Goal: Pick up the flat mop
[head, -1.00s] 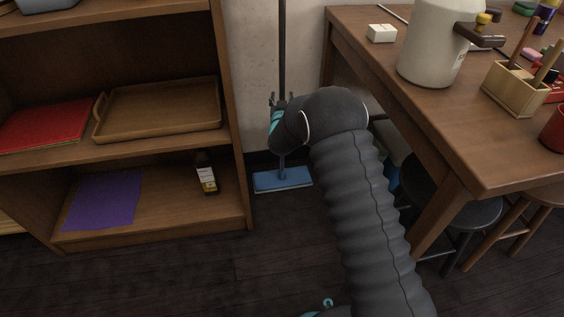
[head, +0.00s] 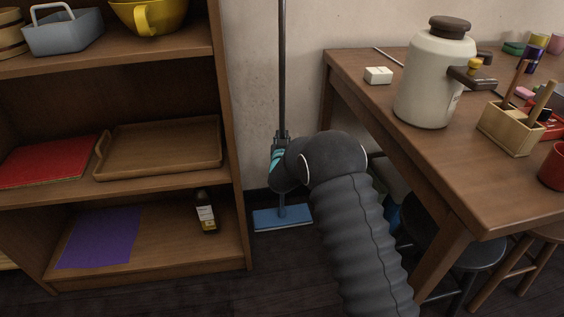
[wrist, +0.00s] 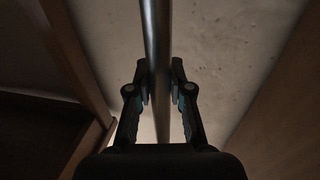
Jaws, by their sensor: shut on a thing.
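The flat mop stands upright against the wall between the shelf and the table. Its dark pole (head: 282,70) rises out of the top of the head view, and its flat blue head (head: 283,217) is at the floor. My gripper (head: 281,136) is around the pole, well above the mop head. In the wrist view the grey pole (wrist: 156,40) runs between the two fingers of my gripper (wrist: 160,82), which are shut on it. My arm hides a little of the lower pole in the head view.
A wooden shelf (head: 235,150) stands close on the left, holding a tray (head: 160,148) and a small bottle (head: 205,212). A wooden table (head: 400,150) is close on the right, with a large beige jug (head: 430,90) on it. Stools (head: 465,255) stand beneath it.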

